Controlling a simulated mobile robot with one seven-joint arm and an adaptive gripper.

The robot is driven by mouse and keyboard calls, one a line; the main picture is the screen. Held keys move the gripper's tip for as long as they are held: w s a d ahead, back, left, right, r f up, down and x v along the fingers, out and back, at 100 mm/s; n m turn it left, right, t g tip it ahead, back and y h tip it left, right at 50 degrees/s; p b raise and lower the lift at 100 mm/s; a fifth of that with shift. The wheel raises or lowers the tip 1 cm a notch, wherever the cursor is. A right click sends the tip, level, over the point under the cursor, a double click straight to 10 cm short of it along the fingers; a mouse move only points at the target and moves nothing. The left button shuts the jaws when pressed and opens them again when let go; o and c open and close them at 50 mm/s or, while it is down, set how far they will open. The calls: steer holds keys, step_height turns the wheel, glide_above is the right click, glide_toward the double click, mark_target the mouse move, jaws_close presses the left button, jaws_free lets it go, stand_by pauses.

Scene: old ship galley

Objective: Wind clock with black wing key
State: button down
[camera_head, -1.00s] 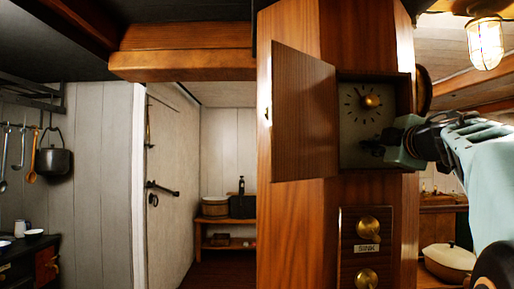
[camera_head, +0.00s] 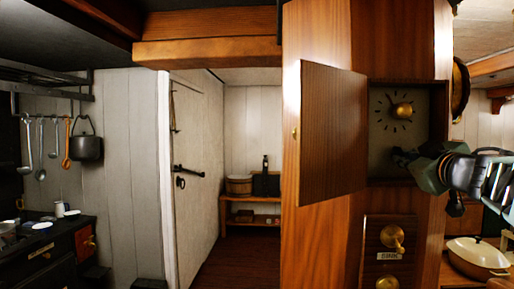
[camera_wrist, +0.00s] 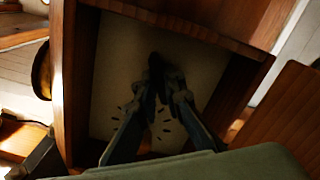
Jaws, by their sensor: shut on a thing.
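The clock (camera_head: 385,128) is a pale square dial with dark hour marks, set in a recessed wooden box in a pillar. A round brass knob (camera_head: 403,111) sits in the upper right part of its dial. My gripper (camera_head: 402,158) is at the lower part of the dial, reaching in from the right. It is shut on a small dark thing, apparently the black wing key (camera_wrist: 156,62), seen between the fingertips in the wrist view. The key's shape is dim, and the fingers cover part of it. I cannot tell whether it is seated in the clock.
The clock's wooden door (camera_head: 333,132) stands open to the left. Below are brass knobs (camera_head: 392,237) on a panel labelled SINK. A lidded pan (camera_head: 477,256) stands at lower right. A stove (camera_head: 47,255) and hanging utensils are at far left.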

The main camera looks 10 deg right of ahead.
steer(key=m+p, duration=0.2)
steer(key=shift+r+p, duration=0.3)
steer(key=shift+r, duration=0.1)
steer(key=m+p, duration=0.3)
steer(key=p, duration=0.1)
steer(key=shift+f+m, duration=0.1)
steer(key=shift+m, duration=0.3)
steer(key=shift+f+m+p, duration=0.2)
steer(key=shift+m+p, duration=0.1)
steer(key=shift+m, duration=0.3)
steer(key=m, duration=0.8)
steer(key=shift+m, duration=0.3)
steer(key=m, duration=1)
steer(key=c, duration=2.1)
jaws_free()
